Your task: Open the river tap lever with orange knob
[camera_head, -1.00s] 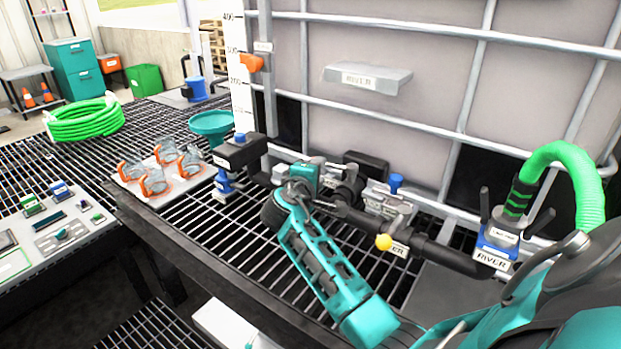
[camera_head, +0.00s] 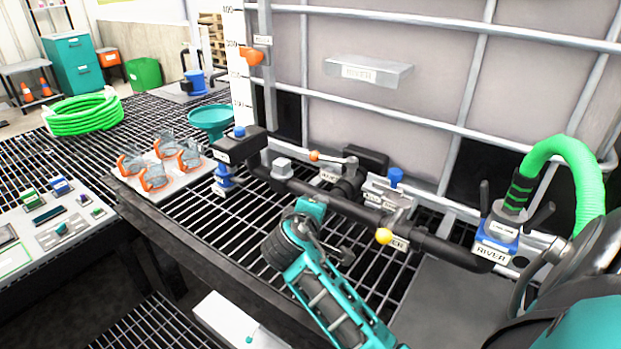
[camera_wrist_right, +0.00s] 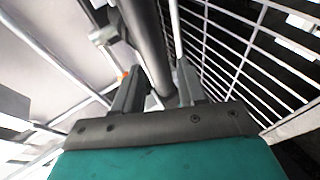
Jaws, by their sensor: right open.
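The orange knob (camera_head: 314,155) sits at the left end of a grey lever (camera_head: 332,160) on a valve behind the dark pipe. The lever points left from the valve, roughly along the pipe. My right gripper (camera_head: 335,248) is in front of and below the pipe, over the grating, apart from the lever and empty. In the right wrist view its two fingers (camera_wrist_right: 158,88) are spread, with the dark pipe (camera_wrist_right: 148,45) beyond and between them. A small orange spot, likely the knob, shows by the left finger (camera_wrist_right: 126,73). My left gripper is not in view.
A yellow knob (camera_head: 384,236) and a blue-topped fitting (camera_head: 396,178) are on the pipe right of the lever. A green hose (camera_head: 575,165) joins a coupling labelled RIVER (camera_head: 497,245). Orange-clipped clear parts (camera_head: 155,175) lie left. The tank's cage bars stand behind.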

